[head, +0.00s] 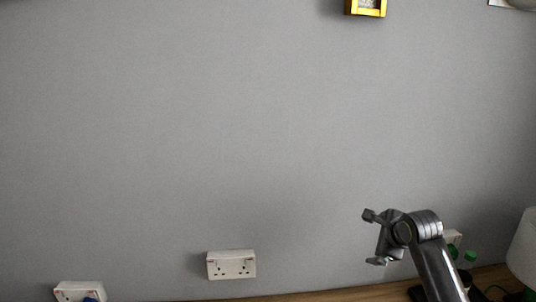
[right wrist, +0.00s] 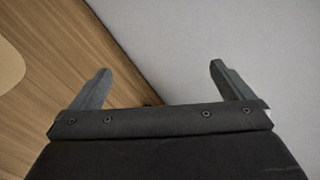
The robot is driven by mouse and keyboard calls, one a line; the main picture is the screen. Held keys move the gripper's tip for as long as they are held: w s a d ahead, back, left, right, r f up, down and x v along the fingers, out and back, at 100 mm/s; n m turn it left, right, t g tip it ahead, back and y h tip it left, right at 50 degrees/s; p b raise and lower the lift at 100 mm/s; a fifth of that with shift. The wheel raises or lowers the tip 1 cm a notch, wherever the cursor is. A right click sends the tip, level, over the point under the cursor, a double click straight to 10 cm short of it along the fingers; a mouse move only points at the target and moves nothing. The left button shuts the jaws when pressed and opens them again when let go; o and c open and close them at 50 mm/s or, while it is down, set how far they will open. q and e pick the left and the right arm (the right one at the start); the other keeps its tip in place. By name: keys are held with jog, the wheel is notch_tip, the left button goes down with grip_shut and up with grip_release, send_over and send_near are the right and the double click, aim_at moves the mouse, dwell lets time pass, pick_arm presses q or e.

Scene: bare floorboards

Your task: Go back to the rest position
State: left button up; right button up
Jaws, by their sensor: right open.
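My right gripper (head: 372,238) is in the lower right of the head view, raised in front of the grey wall with its fingers pointing left. Its two fingers are apart and nothing is between them. In the right wrist view the open gripper (right wrist: 160,85) shows a wooden surface (right wrist: 60,60) on the left and the pale wall (right wrist: 210,40) on the right. My left gripper is not in either view.
A wooden surface edge (head: 330,295) runs along the bottom. Green-capped bottles (head: 469,257) and a white lamp (head: 524,250) stand right of my right arm. A double socket (head: 231,265), another socket (head: 78,291) and a yellow frame (head: 366,13) are on the wall.

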jog(key=s+f+n+g+h, duration=0.1)
jog(key=s+f+n+g, duration=0.2)
jog(key=s+f+n, duration=1.25)
jog(key=s+f+n+g+h, duration=0.1)
jog(key=s+f+n, duration=0.2)
jog(key=s, duration=1.2)
jog(key=s+f+n+g+h, duration=0.1)
jog(key=s+f+n+g, duration=0.15)
jog(key=s, duration=1.35)
notch_tip(320, 180, down, 26)
jog(key=d+b, duration=0.1)
jog(key=d, duration=0.2)
jog(key=s+a+f+g+y, duration=0.1)
jog(key=s+a+f, duration=0.1)
jog(key=s+f, duration=1.3)
jog(key=shift+f+b, duration=0.35)
jog(key=shift+f, duration=0.05)
